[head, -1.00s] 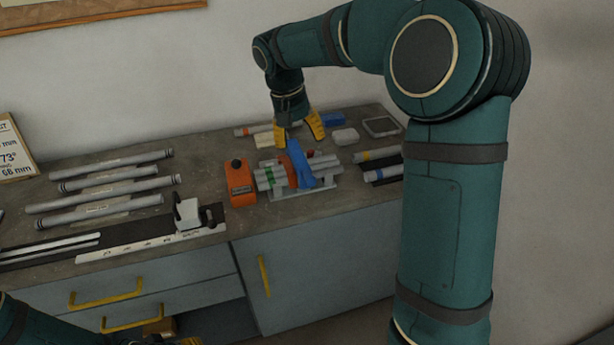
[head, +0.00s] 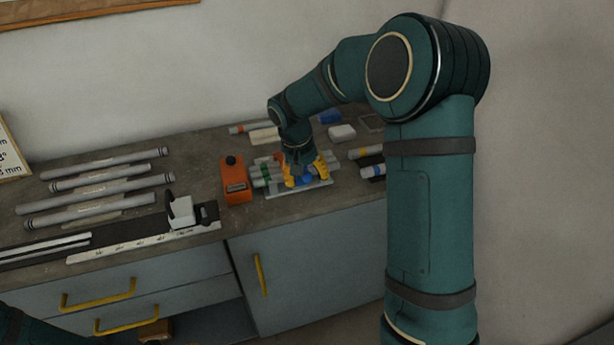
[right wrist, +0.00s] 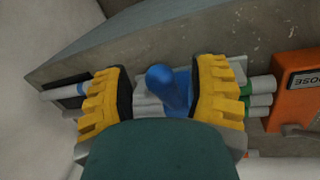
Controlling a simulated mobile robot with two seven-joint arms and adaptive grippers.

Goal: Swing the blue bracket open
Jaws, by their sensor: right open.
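The blue bracket (head: 304,182) is on the jig with the grey tubes, mostly hidden by my right gripper (head: 306,174). In the right wrist view, the blue bracket (right wrist: 172,88) has a rounded end pointing up towards the camera. It lies between the yellow fingers of my right gripper (right wrist: 164,92), which is open. A gap shows on the bracket's left, and its right side is close to the right finger; I cannot tell if they touch. The jig plate (head: 285,192) shows below the tubes. Of my left side only a piece of arm shows at the lower left.
An orange box (head: 236,181) stands just left of the jig. Banded tubes (head: 368,152) lie to its right. A white block (head: 342,132) and a blue item (head: 329,117) are behind. Several grey tubes (head: 110,178) and a white-blocked ruler (head: 140,240) occupy the left counter.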

